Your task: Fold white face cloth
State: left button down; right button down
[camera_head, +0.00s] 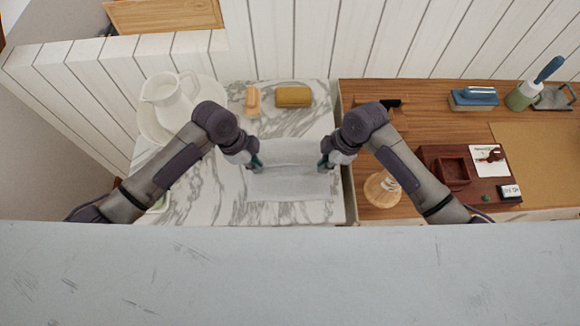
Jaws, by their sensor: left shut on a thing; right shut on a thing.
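The white face cloth (288,183) lies on the marble top, spread between my two grippers. My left gripper (256,164) is at the cloth's left edge and is shut on it. My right gripper (324,164) is at the cloth's right edge and is shut on it. The cloth's far part shows between the arms, and its near part lies toward the front of the marble. My arms hide some of its side edges. I cannot tell how far the gripped edges are lifted.
A white pitcher (168,98) in a basin (150,126) stands at the left. A brush (253,101) and a mustard-coloured block (293,96) lie behind the cloth. The wooden top at right holds a dark red tray (443,190) and a round wooden piece (378,194).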

jog(key=shift+d+f, duration=0.1)
jog(key=shift+f, duration=0.05)
dwell(0.3)
